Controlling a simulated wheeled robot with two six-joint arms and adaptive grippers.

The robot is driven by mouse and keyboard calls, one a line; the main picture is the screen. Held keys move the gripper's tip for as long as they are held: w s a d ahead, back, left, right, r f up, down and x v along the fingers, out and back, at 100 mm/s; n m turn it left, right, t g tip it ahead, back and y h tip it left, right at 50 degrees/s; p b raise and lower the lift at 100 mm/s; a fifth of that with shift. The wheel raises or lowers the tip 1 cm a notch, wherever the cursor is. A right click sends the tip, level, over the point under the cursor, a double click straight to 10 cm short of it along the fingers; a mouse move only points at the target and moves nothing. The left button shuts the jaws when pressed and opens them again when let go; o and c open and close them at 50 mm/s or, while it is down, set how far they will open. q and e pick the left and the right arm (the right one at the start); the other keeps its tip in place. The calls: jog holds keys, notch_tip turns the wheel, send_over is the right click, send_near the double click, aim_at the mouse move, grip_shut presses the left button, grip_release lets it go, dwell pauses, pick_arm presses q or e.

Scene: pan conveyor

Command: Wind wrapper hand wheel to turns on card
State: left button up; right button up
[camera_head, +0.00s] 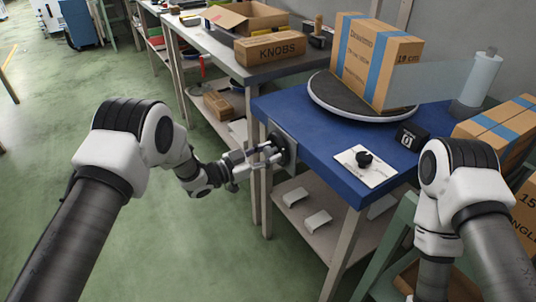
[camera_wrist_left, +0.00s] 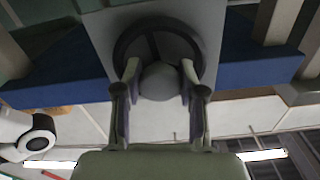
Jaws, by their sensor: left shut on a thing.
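The dark hand wheel (camera_head: 285,143) is on a grey plate on the front side of the blue wrapper table (camera_head: 313,133). My left gripper (camera_head: 268,154) is at the wheel. In the left wrist view its fingers (camera_wrist_left: 160,72) are shut on the wheel's round grey knob (camera_wrist_left: 160,84), with the dark rim (camera_wrist_left: 121,43) behind. A white card (camera_head: 373,175) lies on the table with a black knob-like piece on it; its writing is too small to read. A small black counter (camera_head: 412,137) shows what looks like 0. My right gripper is out of view.
A cardboard box with blue bands (camera_head: 375,55) stands on the round turntable (camera_head: 340,104), with clear film reaching the roll (camera_head: 480,78). A KNOBS box (camera_head: 270,50) is on the bench behind. More banded boxes (camera_head: 497,128) stand at right. The green floor at left is clear.

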pick_arm(q)
jog(key=m+b, duration=0.1)
jog(key=m, duration=0.3)
jog(key=shift+m, duration=0.4)
dwell(0.4)
jog(key=o, duration=1.1)
jog(key=shift+o, duration=0.2)
jog(key=v, duration=1.2)
